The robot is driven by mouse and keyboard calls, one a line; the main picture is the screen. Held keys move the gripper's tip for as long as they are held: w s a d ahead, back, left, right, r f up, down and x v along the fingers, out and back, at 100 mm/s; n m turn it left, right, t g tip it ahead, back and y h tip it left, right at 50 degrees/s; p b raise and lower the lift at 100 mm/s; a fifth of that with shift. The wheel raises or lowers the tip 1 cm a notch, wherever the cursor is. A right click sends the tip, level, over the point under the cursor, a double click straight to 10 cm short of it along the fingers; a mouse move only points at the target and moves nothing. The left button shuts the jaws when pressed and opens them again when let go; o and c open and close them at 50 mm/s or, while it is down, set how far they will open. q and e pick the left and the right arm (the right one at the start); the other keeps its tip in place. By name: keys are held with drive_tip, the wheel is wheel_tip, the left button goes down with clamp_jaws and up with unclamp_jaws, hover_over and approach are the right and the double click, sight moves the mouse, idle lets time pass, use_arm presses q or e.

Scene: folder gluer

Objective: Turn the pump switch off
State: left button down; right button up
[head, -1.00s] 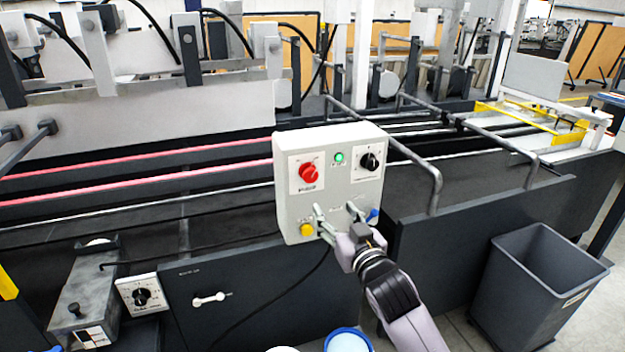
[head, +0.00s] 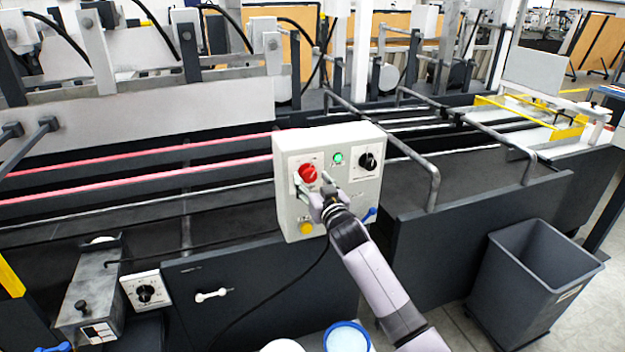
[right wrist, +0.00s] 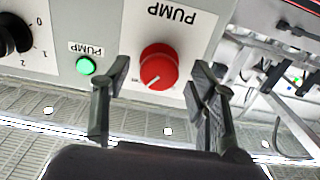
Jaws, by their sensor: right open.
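The pump switch is a red round knob (head: 308,173) on the upper left of a light grey control box (head: 352,222). The right wrist view shows the knob (right wrist: 159,67) close up and upside down, under the word PUMP, with a white pointer line on its face. A green lamp (head: 338,158), also labelled PUMP, glows beside it; it shows in the wrist view too (right wrist: 86,66). My right gripper (right wrist: 160,84) is open, with one fingertip on either side of the knob and visible gaps between. My left gripper is not in view.
A grey bin (head: 535,280) stands at the right on the floor.

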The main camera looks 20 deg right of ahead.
drive_tip(key=shift+w, duration=0.15)
drive_tip(key=shift+c, duration=0.6)
drive_tip(key=c, duration=1)
drive_tip(key=shift+c, duration=0.2)
